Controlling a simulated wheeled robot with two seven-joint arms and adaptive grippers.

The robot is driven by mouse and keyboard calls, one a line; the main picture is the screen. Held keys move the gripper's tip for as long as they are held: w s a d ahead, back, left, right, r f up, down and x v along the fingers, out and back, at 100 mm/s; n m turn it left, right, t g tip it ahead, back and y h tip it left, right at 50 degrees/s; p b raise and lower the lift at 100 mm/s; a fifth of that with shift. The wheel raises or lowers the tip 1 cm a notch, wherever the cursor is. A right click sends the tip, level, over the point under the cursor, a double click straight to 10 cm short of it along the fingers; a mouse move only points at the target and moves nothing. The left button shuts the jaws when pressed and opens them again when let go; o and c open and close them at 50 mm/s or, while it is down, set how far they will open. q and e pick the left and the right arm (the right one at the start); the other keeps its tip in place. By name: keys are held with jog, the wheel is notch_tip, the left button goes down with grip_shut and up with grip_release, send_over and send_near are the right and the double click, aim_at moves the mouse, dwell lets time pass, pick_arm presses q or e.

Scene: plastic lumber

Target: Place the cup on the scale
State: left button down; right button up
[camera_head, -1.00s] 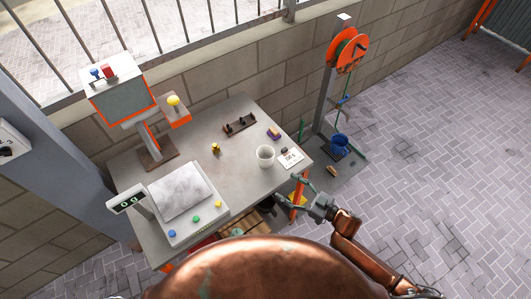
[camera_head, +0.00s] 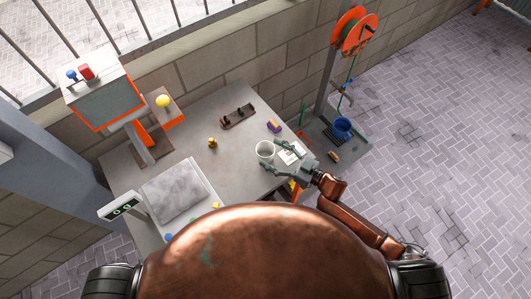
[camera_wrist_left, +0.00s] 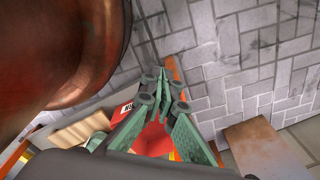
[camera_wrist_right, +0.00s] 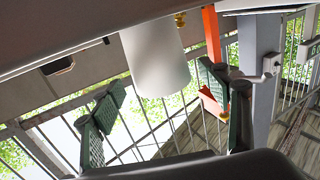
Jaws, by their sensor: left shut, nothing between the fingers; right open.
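The white cup (camera_head: 265,152) stands upright on the grey table near its right edge. The scale (camera_head: 175,191) sits at the table's front left with a pale, empty top plate and a small display post (camera_head: 121,206). My right gripper (camera_head: 272,156) is open, with its fingers reaching towards the cup from the right. In the right wrist view the cup (camera_wrist_right: 158,60) shows between the two spread green fingers, a little beyond them, with no clear contact. My left gripper (camera_wrist_left: 160,82) is shut and empty; the head view does not show it.
A dark rack (camera_head: 238,116), a small brass piece (camera_head: 213,142) and a stand with a yellow knob (camera_head: 163,101) are further back. Clear tabletop separates cup and scale.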

aim_at(259, 146)
jog(key=x, duration=0.3)
jog(key=shift+a+r, duration=0.1)
jog(key=c, duration=0.9)
pick_arm(q)
jog(key=shift+w+r, duration=0.15)
jog(key=shift+w, duration=0.75)
pick_arm(e)
jog(key=shift+c, duration=0.4)
